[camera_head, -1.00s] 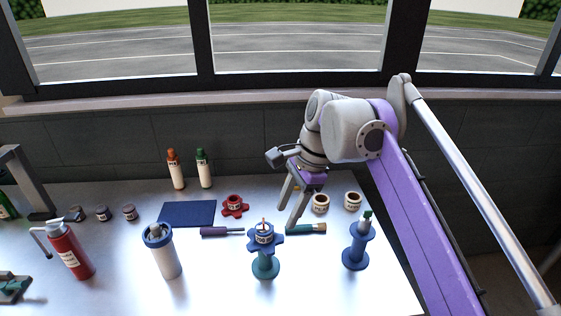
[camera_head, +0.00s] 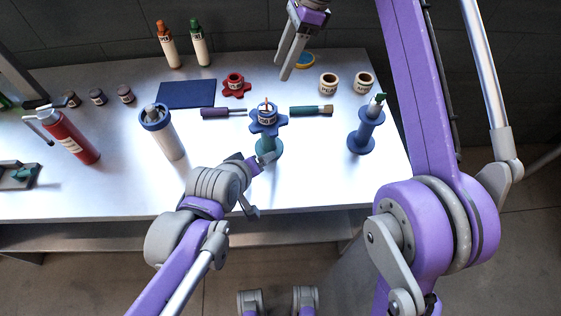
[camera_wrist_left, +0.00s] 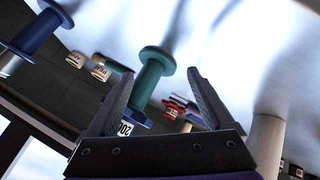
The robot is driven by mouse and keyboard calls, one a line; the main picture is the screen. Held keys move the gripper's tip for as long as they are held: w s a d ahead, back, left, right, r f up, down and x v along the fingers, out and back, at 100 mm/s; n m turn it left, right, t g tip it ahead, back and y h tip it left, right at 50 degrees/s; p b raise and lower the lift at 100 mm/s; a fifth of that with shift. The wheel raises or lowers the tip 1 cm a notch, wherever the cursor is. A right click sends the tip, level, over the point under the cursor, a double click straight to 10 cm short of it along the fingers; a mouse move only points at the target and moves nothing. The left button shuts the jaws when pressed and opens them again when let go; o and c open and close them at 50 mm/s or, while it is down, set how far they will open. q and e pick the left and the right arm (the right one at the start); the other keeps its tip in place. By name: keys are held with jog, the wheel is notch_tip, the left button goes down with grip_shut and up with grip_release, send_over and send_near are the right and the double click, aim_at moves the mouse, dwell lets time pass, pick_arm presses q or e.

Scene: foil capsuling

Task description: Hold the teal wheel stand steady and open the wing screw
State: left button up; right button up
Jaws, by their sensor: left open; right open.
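The teal wheel stand (camera_head: 268,149) stands upright on the bench, a teal spool-shaped post under a labelled blue lobed wheel (camera_head: 281,122). A small orange upright piece (camera_head: 266,103) shows at the wheel's top; I cannot tell whether it is the wing screw. My left gripper (camera_head: 261,185) is open at the stand's near side. In the left wrist view the teal post (camera_wrist_left: 150,80) lies between its open fingers (camera_wrist_left: 160,75), with no clear grip on it. My right gripper (camera_head: 284,65) is open and empty, raised behind the stand.
A purple-handled tool (camera_head: 215,112) and a teal-handled brush (camera_head: 305,111) flank the stand. A red wheel (camera_head: 236,85) lies behind it. A white canister (camera_head: 163,138) is left, a blue spool stand (camera_head: 364,133) right. The front bench edge is near my left arm.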

pick_arm(q)
jog(key=w+d+r+n+t+h, duration=0.2)
jog(key=d+r+n+t, duration=0.15)
jog(key=d+n, duration=0.3)
jog(key=w+d+r+n+t+h, duration=0.2)
jog(key=d+n+t+h, duration=0.15)
jog(key=d+n, duration=0.3)
jog(key=s+a+f+n+y, duration=0.1)
jog(key=a+f+n+y, duration=0.1)
jog(key=n+y, duration=0.2)
jog(key=s+a+f+n+t+y, duration=0.1)
jog(key=n+y, duration=0.3)
jog(key=n, duration=0.6)
jog(key=s+a+f+n+t+y, duration=0.1)
jog(key=s+a+f+n+y, duration=0.1)
jog(key=a+n+y, duration=0.2)
jog(key=shift+s+f+n+y, duration=0.1)
jog(key=shift+f+n+y, duration=0.15)
jog(key=shift+n, duration=0.5)
jog(key=shift+s+f+n+y, duration=0.1)
jog(key=shift+f+n+y, duration=0.1)
jog(key=shift+n, duration=0.55)
jog(key=shift+w+a, duration=0.1)
jog(key=shift+a, duration=0.05)
jog(key=x, duration=1)
jog(key=shift+w+a+r, duration=0.1)
jog(key=shift+w, duration=0.15)
jog(key=shift+c, duration=0.3)
grip_shut()
